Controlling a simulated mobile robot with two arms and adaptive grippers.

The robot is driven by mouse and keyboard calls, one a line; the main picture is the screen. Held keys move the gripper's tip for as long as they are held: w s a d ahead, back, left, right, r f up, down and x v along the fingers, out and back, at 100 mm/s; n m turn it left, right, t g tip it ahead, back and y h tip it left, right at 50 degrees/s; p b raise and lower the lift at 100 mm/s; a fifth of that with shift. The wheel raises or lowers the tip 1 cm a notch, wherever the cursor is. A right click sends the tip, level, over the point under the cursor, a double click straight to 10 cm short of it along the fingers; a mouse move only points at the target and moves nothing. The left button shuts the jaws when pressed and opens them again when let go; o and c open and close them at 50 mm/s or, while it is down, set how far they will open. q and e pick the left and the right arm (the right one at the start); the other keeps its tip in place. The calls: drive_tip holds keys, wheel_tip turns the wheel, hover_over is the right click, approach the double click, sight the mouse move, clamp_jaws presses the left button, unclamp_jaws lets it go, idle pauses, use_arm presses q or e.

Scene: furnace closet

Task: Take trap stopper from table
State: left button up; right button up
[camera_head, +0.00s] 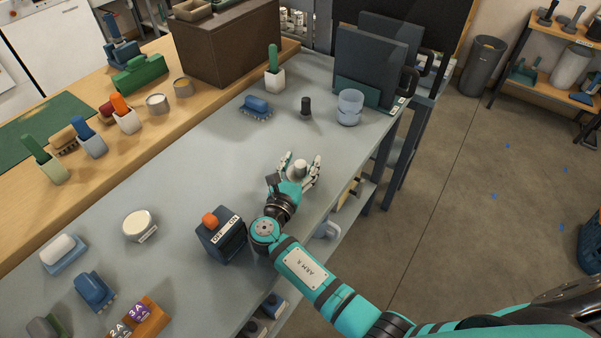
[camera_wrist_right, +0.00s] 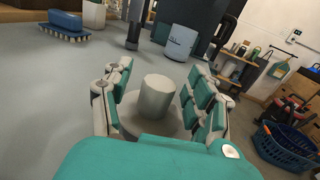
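The trap stopper looks like a pale grey piece with a round knob on a wider disc. It stands on the grey table (camera_head: 188,180) between the fingers of my right gripper, and shows in the head view (camera_head: 300,168) and in the wrist view (camera_wrist_right: 155,97). My right gripper (camera_head: 300,172) is open, with its fingers on both sides of the knob. In the wrist view a gap shows between the knob and the fingers. Whether the fingers touch the disc I cannot tell. The disc's near edge is hidden by my gripper. My left gripper is not in view.
A switch box with an orange knob (camera_head: 210,219) stands close left of my right forearm. Beyond the gripper are a small dark cylinder (camera_head: 306,106), a translucent blue cup (camera_head: 349,107) and a blue brush (camera_head: 256,107). The table's right edge is close to the gripper.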

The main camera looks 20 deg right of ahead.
clamp_jaws()
idle(0.3)
